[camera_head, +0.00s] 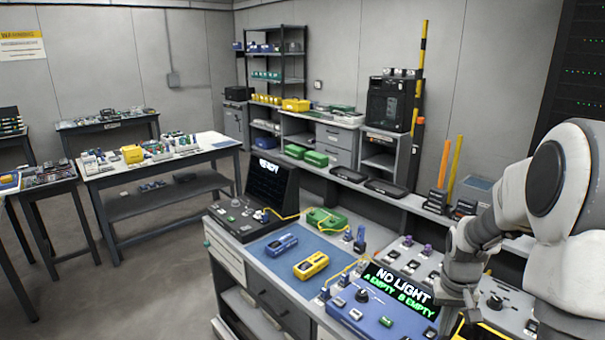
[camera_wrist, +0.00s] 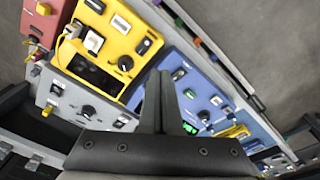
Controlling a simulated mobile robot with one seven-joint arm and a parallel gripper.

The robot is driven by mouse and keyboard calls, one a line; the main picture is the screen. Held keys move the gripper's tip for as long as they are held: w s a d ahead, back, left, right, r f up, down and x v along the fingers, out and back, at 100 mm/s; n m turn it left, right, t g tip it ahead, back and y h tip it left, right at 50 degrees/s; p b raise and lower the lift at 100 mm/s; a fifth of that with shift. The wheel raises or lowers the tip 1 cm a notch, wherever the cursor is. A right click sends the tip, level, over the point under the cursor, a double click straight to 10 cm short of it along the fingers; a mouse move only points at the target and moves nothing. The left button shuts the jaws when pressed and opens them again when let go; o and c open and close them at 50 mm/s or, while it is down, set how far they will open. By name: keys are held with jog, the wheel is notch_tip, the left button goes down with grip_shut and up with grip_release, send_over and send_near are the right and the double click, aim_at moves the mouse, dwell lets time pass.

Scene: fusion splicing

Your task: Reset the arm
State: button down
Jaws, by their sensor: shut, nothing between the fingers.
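My arm fills the right side of the head view, bent over the right end of the workbench (camera_head: 262,262). My gripper (camera_wrist: 164,90) shows in the wrist view with its two dark fingers together and nothing between them. In the head view its fingertips are hard to make out. In the wrist view a yellow device panel (camera_wrist: 120,45) lies to the upper left of the fingers, and a blue device panel (camera_wrist: 205,95) lies to their right. The fingers appear above the panels; whether they touch is not clear.
A display (camera_head: 398,287) on the bench reads "NO LIGHT, A EMPTY, B EMPTY". A yellow handheld unit (camera_head: 311,265) and a blue one (camera_head: 281,244) lie on a blue mat. A black monitor (camera_head: 270,184) stands behind them. Grey floor (camera_head: 165,275) is free at the left.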

jog(key=s+a+r+n+t, duration=0.1)
jog(key=s+a+r, duration=0.35)
jog(key=r, duration=0.25)
jog(key=s+a+r+n+t, duration=0.1)
jog(key=s+a+r, duration=0.2)
jog(key=a+r, duration=0.35)
jog(key=s+a+r+t, duration=0.1)
jog(key=s+a+r, duration=0.1)
jog(key=s, duration=0.3)
jog(key=s+a+r+t, duration=0.1)
jog(key=s+a+r, duration=0.2)
jog(key=s, duration=0.3)
jog(key=shift+s+a+r+n+t+y, duration=0.2)
jog(key=shift+a+n+t+y, duration=0.1)
jog(key=shift+a+t+y, duration=0.15)
jog(key=shift+d, duration=0.15)
